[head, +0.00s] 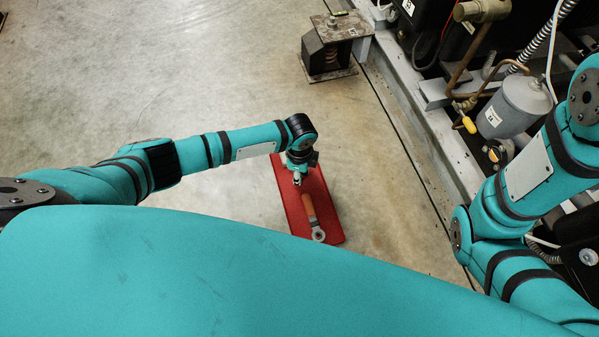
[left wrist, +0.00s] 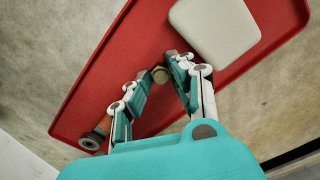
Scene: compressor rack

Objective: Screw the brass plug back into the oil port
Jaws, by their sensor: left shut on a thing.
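My left gripper (head: 297,178) is low over the red tray on the floor. In the left wrist view its two fingers (left wrist: 160,72) are shut on a small, dull brass-coloured round piece, the brass plug (left wrist: 160,76), held between the fingertips above the tray. The plug is too small to make out in the head view. A round dark fitting with a brass-coloured part (head: 496,153) sits on the rack below the grey cylinder; I cannot tell whether it is the oil port. My right arm crosses the right side of the head view, and its gripper is out of view.
The red tray (head: 334,232) holds a tool with an orange-brown handle (head: 310,207) and a ring end. A whitish block (left wrist: 215,30) lies on it too. The compressor rack, with a grey cylinder (head: 515,105) and yellow-handled valve (head: 469,125), stands right.

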